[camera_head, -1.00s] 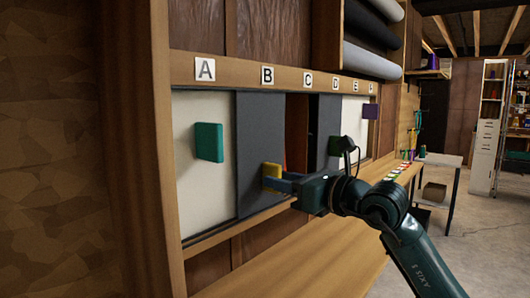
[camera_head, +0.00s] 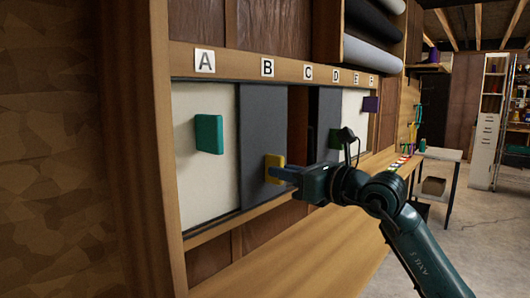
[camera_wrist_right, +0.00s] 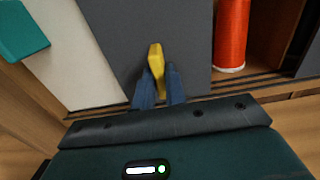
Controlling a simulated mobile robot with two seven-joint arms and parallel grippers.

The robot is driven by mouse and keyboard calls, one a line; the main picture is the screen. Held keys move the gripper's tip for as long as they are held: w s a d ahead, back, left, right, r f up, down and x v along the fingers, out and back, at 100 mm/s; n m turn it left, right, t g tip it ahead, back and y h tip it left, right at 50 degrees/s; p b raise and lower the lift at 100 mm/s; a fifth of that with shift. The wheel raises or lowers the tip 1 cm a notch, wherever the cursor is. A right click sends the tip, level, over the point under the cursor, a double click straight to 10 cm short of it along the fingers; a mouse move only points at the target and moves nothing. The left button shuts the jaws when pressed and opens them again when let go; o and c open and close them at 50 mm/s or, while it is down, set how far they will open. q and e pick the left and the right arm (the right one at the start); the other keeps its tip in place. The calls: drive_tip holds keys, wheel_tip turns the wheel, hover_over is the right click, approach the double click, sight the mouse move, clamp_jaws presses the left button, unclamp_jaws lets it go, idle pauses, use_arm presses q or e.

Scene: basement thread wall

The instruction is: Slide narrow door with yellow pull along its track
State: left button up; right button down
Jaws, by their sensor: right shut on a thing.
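The narrow dark grey door (camera_head: 262,125) stands in the track below the letter B. Its yellow pull (camera_head: 272,160) sits low on its face. My right gripper (camera_head: 280,172) is shut on the yellow pull. In the right wrist view the two blue fingers (camera_wrist_right: 159,84) close on both sides of the yellow pull (camera_wrist_right: 156,58), with the grey door (camera_wrist_right: 150,25) behind it. My left gripper is not in view.
A cream door (camera_head: 205,185) with a teal pull (camera_head: 209,133) stands left of the grey door. To the right is an open gap with a red-orange spool (camera_wrist_right: 231,35) inside. Farther right are another dark panel (camera_head: 326,115) and a cream door (camera_head: 352,120) with a purple pull (camera_head: 371,104).

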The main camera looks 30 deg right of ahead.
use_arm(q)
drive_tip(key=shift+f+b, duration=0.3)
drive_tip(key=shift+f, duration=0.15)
use_arm(e)
drive_tip(key=w+d, duration=0.5)
drive_tip(key=d, duration=0.7)
drive_tip(key=shift+d, duration=0.35)
drive_tip(key=shift+w, duration=0.1)
drive_tip(key=c, duration=1.5)
unclamp_jaws()
use_arm(q)
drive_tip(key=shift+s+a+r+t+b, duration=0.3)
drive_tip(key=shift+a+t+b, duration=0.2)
drive_tip(key=shift+b, duration=1.05)
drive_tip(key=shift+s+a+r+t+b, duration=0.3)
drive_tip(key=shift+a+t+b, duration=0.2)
drive_tip(key=shift+b, duration=1)
use_arm(e)
drive_tip(key=shift+v, duration=3.5)
